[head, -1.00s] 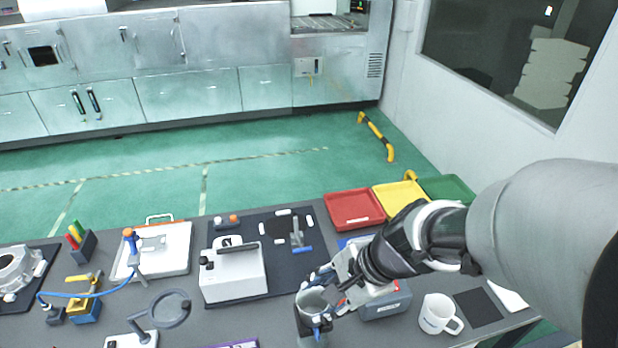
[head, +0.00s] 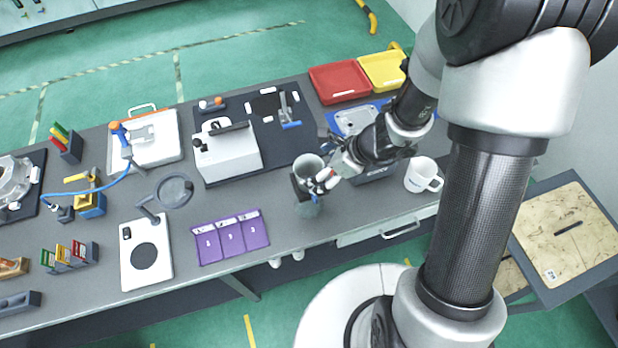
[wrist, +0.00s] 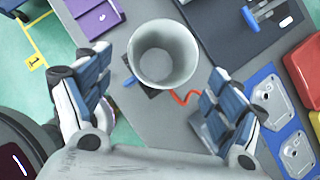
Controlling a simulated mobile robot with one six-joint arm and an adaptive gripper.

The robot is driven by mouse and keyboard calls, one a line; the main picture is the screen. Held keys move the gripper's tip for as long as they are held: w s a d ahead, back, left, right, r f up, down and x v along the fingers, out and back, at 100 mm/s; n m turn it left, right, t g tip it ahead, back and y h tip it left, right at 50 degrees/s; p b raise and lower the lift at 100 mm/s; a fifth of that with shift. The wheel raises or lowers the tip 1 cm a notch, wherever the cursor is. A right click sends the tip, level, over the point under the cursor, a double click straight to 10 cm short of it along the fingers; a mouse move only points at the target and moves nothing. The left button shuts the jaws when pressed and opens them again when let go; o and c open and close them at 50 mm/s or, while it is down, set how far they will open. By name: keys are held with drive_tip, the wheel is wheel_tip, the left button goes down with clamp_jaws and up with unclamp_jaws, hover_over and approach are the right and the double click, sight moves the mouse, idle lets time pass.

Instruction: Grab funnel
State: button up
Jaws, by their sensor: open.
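A grey, round, cup-like vessel with a wide open mouth (head: 308,165), which looks like the funnel, stands near the front of the table. In the wrist view its mouth (wrist: 164,55) is seen from above, tapering to a pale inner floor. My gripper (head: 318,172) is at the vessel in the head view. In the wrist view my open gripper (wrist: 160,85) has one blue-and-grey finger on each side, with visible gaps to the rim. The vessel's lower part is partly hidden.
A white mug (head: 421,176) stands to the right of my gripper. A white and grey device (head: 228,150) is at left, purple trays (head: 230,238) at front left, and red (head: 338,82) and yellow (head: 384,70) trays behind. Bare table lies between the vessel and purple trays.

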sight(309, 174)
drive_tip(key=b+x, duration=0.1)
drive_tip(key=x, duration=0.5)
drive_tip(key=shift+w+a+f+b, duration=0.1)
drive_tip(key=shift+f+b, duration=0.25)
drive_tip(key=shift+c, duration=0.5)
drive_tip(key=c, duration=1.2)
